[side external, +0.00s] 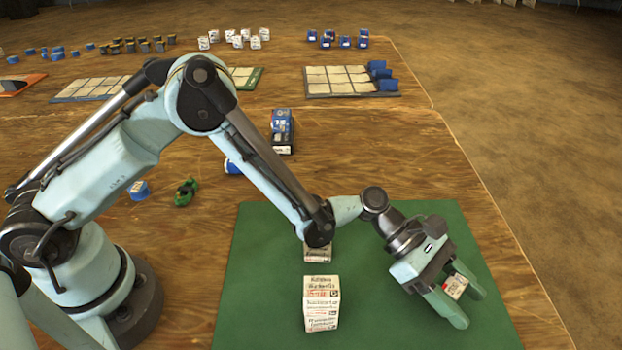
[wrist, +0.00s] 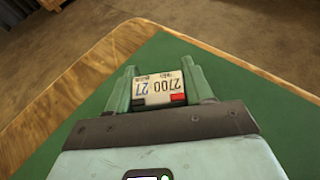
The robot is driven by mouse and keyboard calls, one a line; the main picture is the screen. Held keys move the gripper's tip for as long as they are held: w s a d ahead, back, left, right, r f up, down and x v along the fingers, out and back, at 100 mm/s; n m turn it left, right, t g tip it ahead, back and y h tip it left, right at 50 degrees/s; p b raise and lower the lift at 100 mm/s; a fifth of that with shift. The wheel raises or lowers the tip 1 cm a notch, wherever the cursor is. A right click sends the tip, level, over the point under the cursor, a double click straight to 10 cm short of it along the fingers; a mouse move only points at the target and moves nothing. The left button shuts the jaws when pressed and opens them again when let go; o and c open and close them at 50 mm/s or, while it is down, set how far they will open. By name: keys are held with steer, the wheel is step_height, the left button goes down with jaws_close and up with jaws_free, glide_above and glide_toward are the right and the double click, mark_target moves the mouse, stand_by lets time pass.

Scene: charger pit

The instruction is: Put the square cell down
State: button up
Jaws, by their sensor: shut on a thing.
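The square cell (side external: 455,286) is a small pale block with red and dark marks, held between the two fingers of my gripper (side external: 460,298) over the right part of the green mat (side external: 262,260). In the wrist view the cell (wrist: 158,88) shows upside-down print reading "2700 27", with a red and a black patch on its near edge. My gripper (wrist: 163,90) is shut on it, one finger on each side. I cannot tell whether the cell touches the mat.
A stack of printed white blocks (side external: 321,303) stands on the mat left of my gripper, with another block (side external: 317,254) behind. A blue charger-like item (side external: 282,130) and a green object (side external: 186,192) lie beyond. The mat's right side around the gripper is clear.

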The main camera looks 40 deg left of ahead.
steer(key=shift+f, duration=0.15)
steer(key=o, duration=1.1)
steer(key=shift+o, duration=0.2)
